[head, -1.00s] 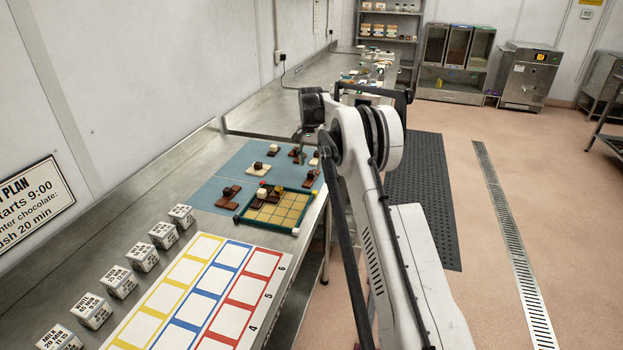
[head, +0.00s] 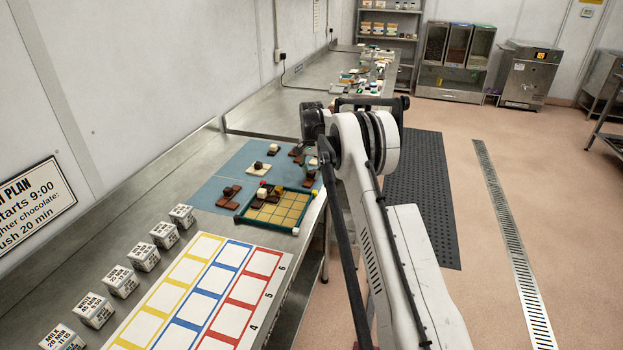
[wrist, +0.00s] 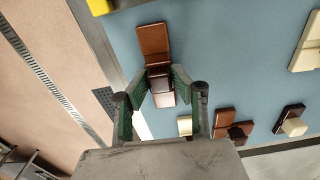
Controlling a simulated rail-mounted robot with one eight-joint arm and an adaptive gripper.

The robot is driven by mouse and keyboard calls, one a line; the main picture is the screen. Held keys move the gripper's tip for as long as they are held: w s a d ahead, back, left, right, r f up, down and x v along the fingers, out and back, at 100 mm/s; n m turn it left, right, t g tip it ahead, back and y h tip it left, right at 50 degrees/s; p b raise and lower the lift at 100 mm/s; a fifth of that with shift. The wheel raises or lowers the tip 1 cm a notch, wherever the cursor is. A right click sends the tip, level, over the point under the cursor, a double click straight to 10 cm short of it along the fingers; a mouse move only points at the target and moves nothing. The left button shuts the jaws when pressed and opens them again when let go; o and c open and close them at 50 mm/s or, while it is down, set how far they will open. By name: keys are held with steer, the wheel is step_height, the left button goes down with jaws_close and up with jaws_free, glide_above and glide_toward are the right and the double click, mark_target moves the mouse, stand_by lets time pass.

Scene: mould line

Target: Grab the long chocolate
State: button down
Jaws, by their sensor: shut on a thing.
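The long chocolate (wrist: 154,40) is a brown bar in the upper middle of the wrist view, lying on the blue mat (wrist: 220,60). A darker block (wrist: 160,84) is at its middle, and a lighter brown end shows below that. My gripper (wrist: 160,78) has its green-padded fingertips closed on either side of this darker block. Whether the bar is off the mat cannot be told. In the head view my arm mostly hides the gripper at the mat's right edge.
A green-rimmed tray with yellow cells (head: 290,208) holds several chocolates near the bench edge. Other chocolates, such as a brown one (wrist: 224,118) and a dark one with a white block (wrist: 290,120), lie on the mat. A coloured grid board (head: 205,290) and labelled cubes (head: 163,235) are nearer.

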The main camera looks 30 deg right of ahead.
mark_target(312, 172)
stand_by(0.3)
step_height(312, 172, up, 4)
steer(key=shift+r+b, duration=0.1)
steer(key=shift+b, duration=0.3)
steer(key=s+a+r+b, duration=0.1)
steer(key=s+a+r, duration=0.15)
steer(key=a, duration=0.25)
steer(key=s+a+r, duration=0.1)
steer(key=a+r, duration=0.3)
steer(key=a, duration=0.2)
step_height(312, 172, up, 7)
steer(key=p, duration=0.2)
steer(key=shift+p, duration=0.4)
steer(key=shift+w+r, duration=0.1)
